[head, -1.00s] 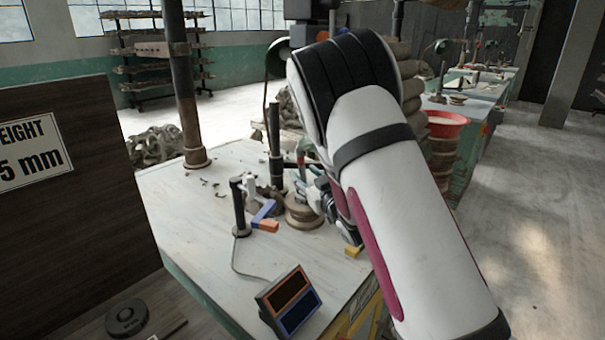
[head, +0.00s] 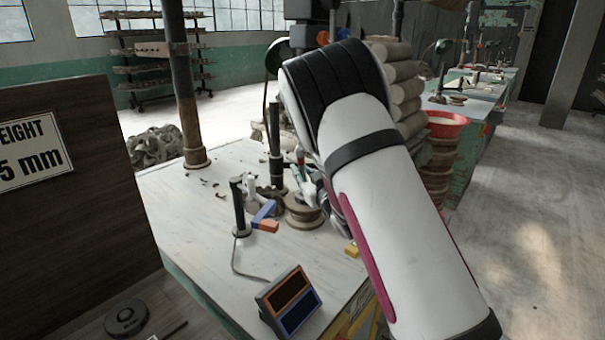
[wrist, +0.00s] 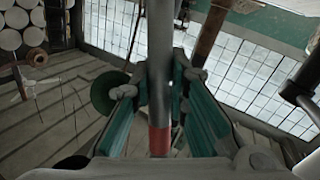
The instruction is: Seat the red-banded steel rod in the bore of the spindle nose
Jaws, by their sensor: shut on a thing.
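The steel rod (wrist: 160,60) runs down the middle of the wrist view, with its red band (wrist: 159,140) low in the picture near my palm. My gripper (wrist: 160,85) is shut on the rod, a teal-sided finger on each side. In the head view my gripper (head: 309,184) is partly hidden by my arm, and the rod's red part (head: 300,158) shows small beside it. It is just above a brown, round, stepped piece (head: 302,211) on the bench, which looks like the spindle nose. Its bore cannot be made out, nor whether the rod touches it.
The pale bench (head: 200,225) carries a dark upright post (head: 275,145), a shorter black post (head: 238,205), a blue-and-orange piece (head: 264,216) and a two-panel display (head: 288,300) at the front. A thick brown column (head: 188,100) rises at the back. Bare bench lies front left.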

